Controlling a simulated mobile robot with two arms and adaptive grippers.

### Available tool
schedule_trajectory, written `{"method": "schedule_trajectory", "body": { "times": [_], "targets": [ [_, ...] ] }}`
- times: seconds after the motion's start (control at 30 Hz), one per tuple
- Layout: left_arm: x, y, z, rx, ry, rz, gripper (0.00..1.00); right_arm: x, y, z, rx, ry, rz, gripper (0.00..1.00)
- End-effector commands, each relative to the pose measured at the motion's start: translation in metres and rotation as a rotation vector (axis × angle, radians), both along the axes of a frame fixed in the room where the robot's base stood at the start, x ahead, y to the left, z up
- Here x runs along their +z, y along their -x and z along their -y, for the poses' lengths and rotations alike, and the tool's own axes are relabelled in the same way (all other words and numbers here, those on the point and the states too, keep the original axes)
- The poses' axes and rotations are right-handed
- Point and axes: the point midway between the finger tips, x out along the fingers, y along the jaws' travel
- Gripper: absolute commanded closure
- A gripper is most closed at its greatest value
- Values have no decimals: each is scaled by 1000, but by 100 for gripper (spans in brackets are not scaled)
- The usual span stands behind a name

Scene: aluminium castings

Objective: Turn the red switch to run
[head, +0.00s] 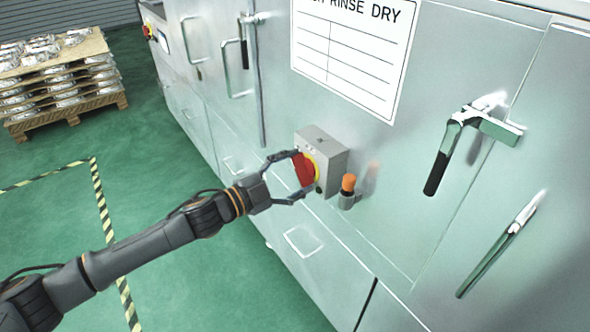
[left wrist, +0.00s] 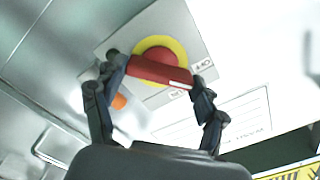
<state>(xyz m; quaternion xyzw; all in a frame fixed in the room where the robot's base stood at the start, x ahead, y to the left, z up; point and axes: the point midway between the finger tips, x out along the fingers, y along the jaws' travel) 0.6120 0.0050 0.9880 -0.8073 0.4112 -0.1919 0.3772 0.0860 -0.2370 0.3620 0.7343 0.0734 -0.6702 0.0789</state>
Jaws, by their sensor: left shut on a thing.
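The red switch (head: 304,170) sits on a yellow round plate on the front of a grey box (head: 328,156), which is fixed to the machine's metal wall. My left gripper (head: 297,174) reaches it from the left and is shut on the switch, one finger above and one below. In the left wrist view the red switch (left wrist: 160,72) shows between the two fingers (left wrist: 157,75), with its bar tilted in that picture. A small label marked with letters lies beside the yellow plate, but its run mark cannot be made out. My right gripper is not in view.
An orange-topped fitting (head: 348,184) sticks out just right of the box. Handles (head: 436,172) project from the machine doors on the right. A pallet of castings (head: 62,80) stands at the far left. The green floor (head: 215,270) beside the machine is clear.

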Motion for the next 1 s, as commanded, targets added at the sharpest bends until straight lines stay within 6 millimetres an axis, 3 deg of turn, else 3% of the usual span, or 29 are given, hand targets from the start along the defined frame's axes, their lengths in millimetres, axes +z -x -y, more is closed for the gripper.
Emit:
{"method": "schedule_trajectory", "body": {
  "times": [0.6,1.0],
  "targets": [
    [-1,2,2,-1,-312,433,60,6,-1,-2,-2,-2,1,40],
    [-2,2,2,-2,-407,561,60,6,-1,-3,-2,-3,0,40]
  ]
}}
